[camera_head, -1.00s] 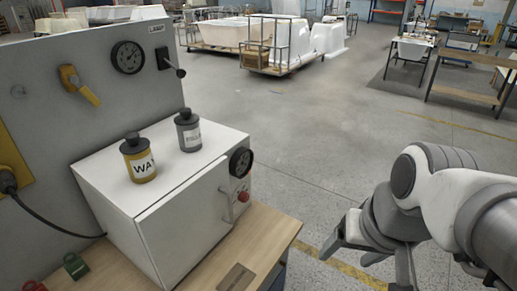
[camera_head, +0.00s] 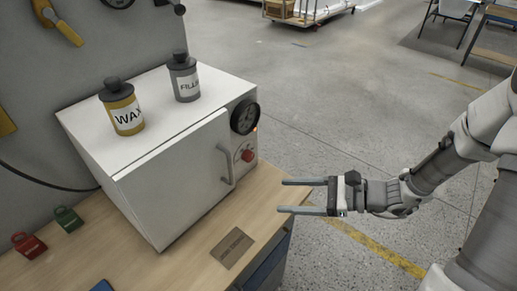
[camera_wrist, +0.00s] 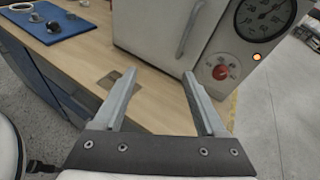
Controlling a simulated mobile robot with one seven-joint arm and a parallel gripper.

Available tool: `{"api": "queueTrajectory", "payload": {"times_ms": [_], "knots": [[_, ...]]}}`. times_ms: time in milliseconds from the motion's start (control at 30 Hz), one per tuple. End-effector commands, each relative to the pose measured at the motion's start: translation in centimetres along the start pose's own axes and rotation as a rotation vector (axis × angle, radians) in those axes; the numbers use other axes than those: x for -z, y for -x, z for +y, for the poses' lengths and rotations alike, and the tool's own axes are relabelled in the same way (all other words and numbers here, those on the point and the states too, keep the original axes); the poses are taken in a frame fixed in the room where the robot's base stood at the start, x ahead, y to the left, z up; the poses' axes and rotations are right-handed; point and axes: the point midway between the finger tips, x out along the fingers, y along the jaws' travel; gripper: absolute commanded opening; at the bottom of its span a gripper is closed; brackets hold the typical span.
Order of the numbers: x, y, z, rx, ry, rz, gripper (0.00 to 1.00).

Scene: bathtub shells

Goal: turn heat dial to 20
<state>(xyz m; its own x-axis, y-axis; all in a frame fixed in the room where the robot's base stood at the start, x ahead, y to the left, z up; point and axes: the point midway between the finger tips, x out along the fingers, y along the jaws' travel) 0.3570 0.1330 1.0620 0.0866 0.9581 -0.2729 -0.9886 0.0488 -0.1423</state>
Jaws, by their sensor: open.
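The heat dial is a small red knob (camera_head: 247,155) on the front panel of a white box-shaped oven (camera_head: 170,180), right of its door handle. In the wrist view the red dial (camera_wrist: 220,72) has small markings around it, too small to read. A round black gauge (camera_head: 245,117) sits above it, with a lit orange lamp (camera_wrist: 257,57) between them. My gripper (camera_head: 280,196) is open and empty, to the right of and lower in the picture than the dial, pointing left. In the wrist view its fingers (camera_wrist: 160,75) are spread, and the dial lies beyond the right fingertip, apart from it.
A yellow WAX bottle (camera_head: 124,110) and a grey FILLER bottle (camera_head: 184,80) stand on the oven. Red (camera_head: 29,245) and green (camera_head: 68,219) padlock-like items lie on the wooden bench (camera_head: 200,255). A small plate (camera_head: 232,247) lies near the bench edge. Open floor lies right.

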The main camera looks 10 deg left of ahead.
Motion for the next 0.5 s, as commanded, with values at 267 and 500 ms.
{"api": "queueTrajectory", "payload": {"times_ms": [267,500], "knots": [[5.9,-0.1,-4.4,0.295,-0.359,-0.225,0.74],[8.3,0.2,-6.0,0.413,-0.49,-0.304,0.74]]}}
